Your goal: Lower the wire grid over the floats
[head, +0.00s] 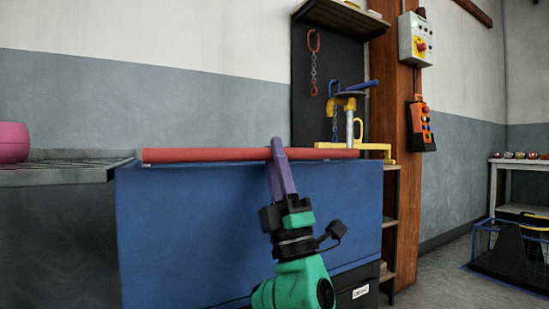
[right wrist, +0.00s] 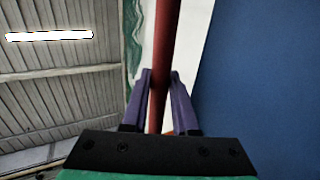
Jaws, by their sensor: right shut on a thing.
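A long red bar (head: 210,155) lies level along the top edge of a blue box or panel (head: 200,230). My right gripper (head: 276,152) has its purple fingers around this bar near its middle. In the right wrist view the bar (right wrist: 162,50) runs between the two fingers, and the gripper is shut on it. The blue surface (right wrist: 250,70) fills the right of that view. A dark wire grid (head: 70,166) lies flat at the far left. A round pink float (head: 13,142) shows above it. I cannot tell whether the bar belongs to a grid. My left gripper is out of view.
A yellow clamp-like tool (head: 350,125) stands behind the bar's right end. A dark board with a red chain hook (head: 313,68) is behind. A wooden post (head: 382,130) carries control boxes. A blue wire cage (head: 510,245) stands at right, with open floor before it.

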